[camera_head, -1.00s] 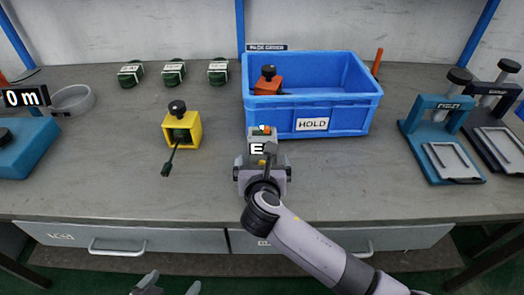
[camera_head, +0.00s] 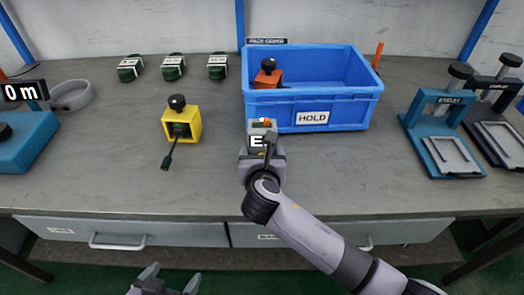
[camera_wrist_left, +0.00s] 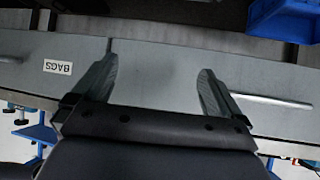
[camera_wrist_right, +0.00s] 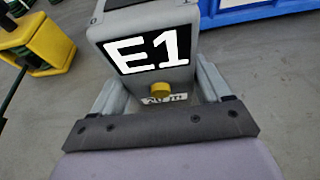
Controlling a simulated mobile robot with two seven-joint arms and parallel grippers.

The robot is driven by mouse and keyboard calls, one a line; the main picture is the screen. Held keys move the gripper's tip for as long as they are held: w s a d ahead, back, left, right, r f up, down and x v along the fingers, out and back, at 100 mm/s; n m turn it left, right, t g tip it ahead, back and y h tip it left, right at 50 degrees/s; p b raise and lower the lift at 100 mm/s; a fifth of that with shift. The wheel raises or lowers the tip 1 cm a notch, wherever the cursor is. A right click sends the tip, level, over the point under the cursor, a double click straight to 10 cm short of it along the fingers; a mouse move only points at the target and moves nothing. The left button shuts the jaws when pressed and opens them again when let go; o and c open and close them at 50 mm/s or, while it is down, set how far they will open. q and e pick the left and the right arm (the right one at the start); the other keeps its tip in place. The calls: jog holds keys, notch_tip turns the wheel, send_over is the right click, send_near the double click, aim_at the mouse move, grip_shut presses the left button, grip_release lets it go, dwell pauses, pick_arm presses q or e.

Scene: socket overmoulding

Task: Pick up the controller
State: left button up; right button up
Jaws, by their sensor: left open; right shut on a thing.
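The controller (camera_head: 262,126) is a grey box with a dark display reading E1 and a yellow button, in front of the blue crate. It also fills the upper middle of the right wrist view (camera_wrist_right: 150,45). My right gripper (camera_head: 262,157) is shut on it, with a finger on each side of its lower part in the right wrist view (camera_wrist_right: 160,92). I cannot tell whether it is clear of the bench. My left gripper (camera_head: 166,279) is open and empty below the bench's front edge. Its spread fingers show in the left wrist view (camera_wrist_left: 157,80).
The blue HOLD crate (camera_head: 350,112) stands just behind the controller, with an orange device (camera_head: 267,76) inside. A yellow device (camera_head: 194,126) with a dark cable is at the left. Two presses (camera_head: 440,130) stand at the right. Bench (camera_head: 350,180) is clear at front right.

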notch_tip(320, 180, up, 20)
jog(key=p, duration=0.3)
jog(key=shift+f, duration=0.2)
jog(key=o, duration=0.3)
jog(key=shift+c, duration=1)
jog(key=shift+f, duration=0.15)
